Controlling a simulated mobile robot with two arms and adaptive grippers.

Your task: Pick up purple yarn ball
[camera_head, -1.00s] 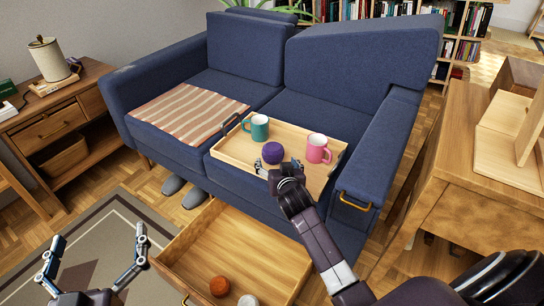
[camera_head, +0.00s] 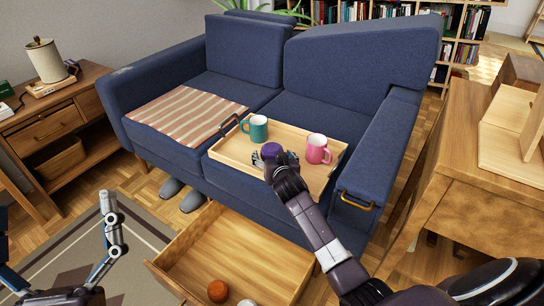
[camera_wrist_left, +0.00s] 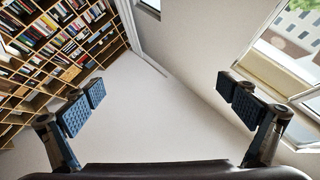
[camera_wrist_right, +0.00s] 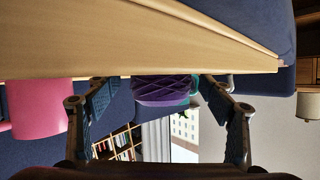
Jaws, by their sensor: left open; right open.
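The purple yarn ball (camera_head: 270,149) sits on the wooden tray (camera_head: 228,152) on the blue sofa, between a teal mug (camera_head: 255,128) and a pink mug (camera_head: 317,149). My right gripper (camera_head: 270,160) is open at the ball, its fingers at the ball's near side. In the right wrist view the ball (camera_wrist_right: 162,89) shows between the two open fingers; I cannot tell whether they touch it. My left gripper (camera_wrist_left: 160,100) is open and empty, pointing at a bare wall; in the head view it is partly cut off at lower left.
An open drawer (camera_head: 240,245) below the sofa holds an orange ball (camera_head: 218,290) and a white one (camera_head: 247,302). A striped cloth (camera_head: 187,114) lies on the sofa. A wooden cabinet (camera_head: 460,170) stands at right, a side table (camera_head: 50,125) at left.

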